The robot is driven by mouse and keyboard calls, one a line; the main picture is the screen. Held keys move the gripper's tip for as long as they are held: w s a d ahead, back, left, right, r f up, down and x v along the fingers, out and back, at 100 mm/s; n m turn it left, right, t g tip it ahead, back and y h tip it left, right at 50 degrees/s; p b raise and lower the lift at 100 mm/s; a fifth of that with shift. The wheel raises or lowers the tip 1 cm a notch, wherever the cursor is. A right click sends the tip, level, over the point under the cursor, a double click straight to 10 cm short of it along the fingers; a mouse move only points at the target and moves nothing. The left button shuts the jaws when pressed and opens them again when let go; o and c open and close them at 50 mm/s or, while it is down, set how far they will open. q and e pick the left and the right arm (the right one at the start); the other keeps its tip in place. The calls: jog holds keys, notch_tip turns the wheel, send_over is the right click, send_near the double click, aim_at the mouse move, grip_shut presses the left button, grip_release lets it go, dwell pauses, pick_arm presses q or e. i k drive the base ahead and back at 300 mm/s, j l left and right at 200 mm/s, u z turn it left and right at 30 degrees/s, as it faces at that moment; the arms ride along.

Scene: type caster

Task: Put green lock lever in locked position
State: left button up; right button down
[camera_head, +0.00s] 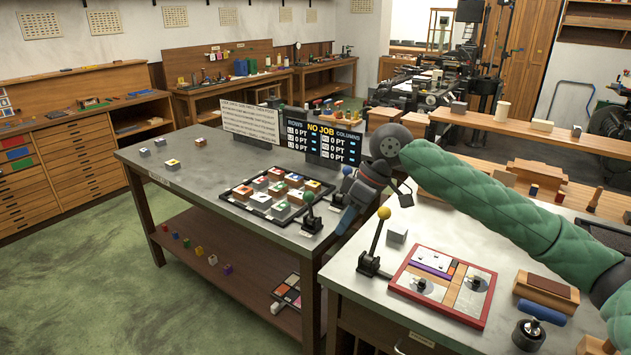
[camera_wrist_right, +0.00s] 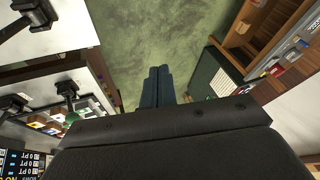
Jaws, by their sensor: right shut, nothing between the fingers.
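The green-knobbed lock lever (camera_head: 309,198) stands near the front right edge of the grey table. Its stem looks close to upright on a dark base. In the right wrist view its green knob (camera_wrist_right: 72,118) shows at the left, partly cut off by the gripper body. My right gripper (camera_head: 343,224) is a little to the right of the lever, apart from it, pointing down near the gap between the two tables. Its blue-grey fingers (camera_wrist_right: 157,86) are together and empty. My left gripper is not in view.
A yellow-knobbed lever (camera_head: 384,214) stands on the nearer table, beside a red-framed board (camera_head: 443,312). A black tray of blocks (camera_head: 240,190) lies left of the green lever. A display reading "NO JOB" (camera_head: 333,143) stands behind. The grey table's left part is mostly clear.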

aim_at(309, 196)
jog(key=i, duration=1.45)
